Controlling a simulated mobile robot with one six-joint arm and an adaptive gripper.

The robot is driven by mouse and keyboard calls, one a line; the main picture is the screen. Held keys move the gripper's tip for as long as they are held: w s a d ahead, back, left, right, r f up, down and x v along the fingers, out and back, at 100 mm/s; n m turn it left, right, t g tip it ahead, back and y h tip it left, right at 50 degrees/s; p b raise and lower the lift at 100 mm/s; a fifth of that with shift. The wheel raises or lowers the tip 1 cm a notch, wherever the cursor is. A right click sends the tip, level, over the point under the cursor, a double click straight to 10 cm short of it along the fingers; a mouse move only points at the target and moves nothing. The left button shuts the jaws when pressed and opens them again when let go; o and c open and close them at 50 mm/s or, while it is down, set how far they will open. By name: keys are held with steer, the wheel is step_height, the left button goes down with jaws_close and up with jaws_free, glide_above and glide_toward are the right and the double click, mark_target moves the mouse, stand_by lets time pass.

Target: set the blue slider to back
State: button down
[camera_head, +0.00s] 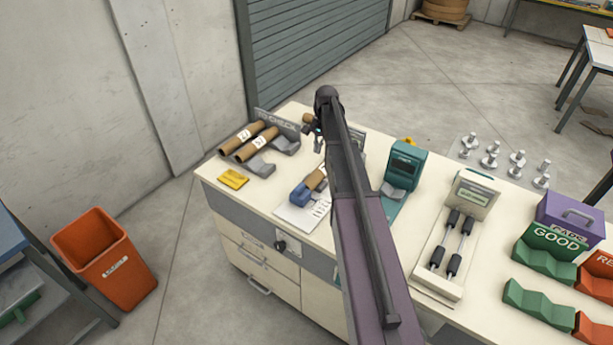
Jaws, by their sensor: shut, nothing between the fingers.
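The blue slider (301,193) sits on a white plate with printed marks (296,216), near the front edge of the bench. A brown cardboard tube (316,179) lies just behind it. My arm crosses the middle of the view and hides part of the area to the right of the slider. My gripper (317,142) is small and dark at the far end of the arm, behind the slider in the picture and apart from it. It is shut and empty. Its fingertips are partly hard to make out.
Cardboard tubes (248,141) lie in grey cradles at the left back, with a yellow tag (232,179) nearer. A teal device (403,170) and a unit with black rollers (444,246) stand right of my arm. Green cradles (540,303) are farther right. An orange bin (104,262) stands on the floor.

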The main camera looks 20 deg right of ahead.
mark_target(298, 188)
steer(key=shift+f, duration=0.1)
stand_by(0.3)
steer(key=b+x, duration=1)
steer(key=shift+f, duration=0.1)
steer(key=shift+s+a, duration=0.45)
steer(key=shift+a, duration=0.15)
steer(key=shift+s+a, duration=0.4)
steer(key=shift+a, duration=0.2)
steer(key=shift+s+a, duration=0.25)
steer(key=shift+a, duration=0.2)
steer(key=s+a, duration=0.2)
steer(key=a, duration=0.1)
steer(key=s+a, duration=0.1)
steer(key=shift+a, duration=0.4)
steer(key=shift+s, duration=0.1)
